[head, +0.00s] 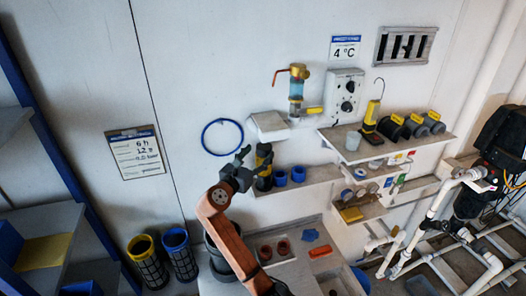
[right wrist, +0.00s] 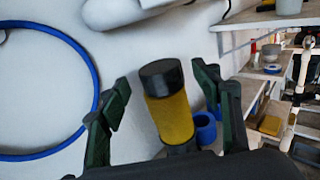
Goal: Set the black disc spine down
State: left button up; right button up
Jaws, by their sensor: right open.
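My right gripper (head: 245,165) is at the lower left shelf and open. In the right wrist view, its two dark green fingers (right wrist: 163,92) stand apart on either side of a yellow cylinder with a black cap (right wrist: 166,105). No finger visibly touches it, and its foot is partly hidden. In the head view this black and yellow piece (head: 264,160) stands just right of the fingers, at the left end of the shelf. I cannot tell whether it is the black disc spine. My left gripper is not in view.
Two blue cups (head: 289,176) stand on the lower shelf (head: 318,175), right of the piece. A blue ring (head: 222,121) hangs on the wall to the left. A white box (head: 269,126) is above. The bench (head: 290,275) below holds red cups and an orange block.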

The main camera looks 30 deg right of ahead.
jog(key=v, duration=0.7)
jog(key=shift+b, duration=0.45)
jog(key=shift+s+a, duration=0.1)
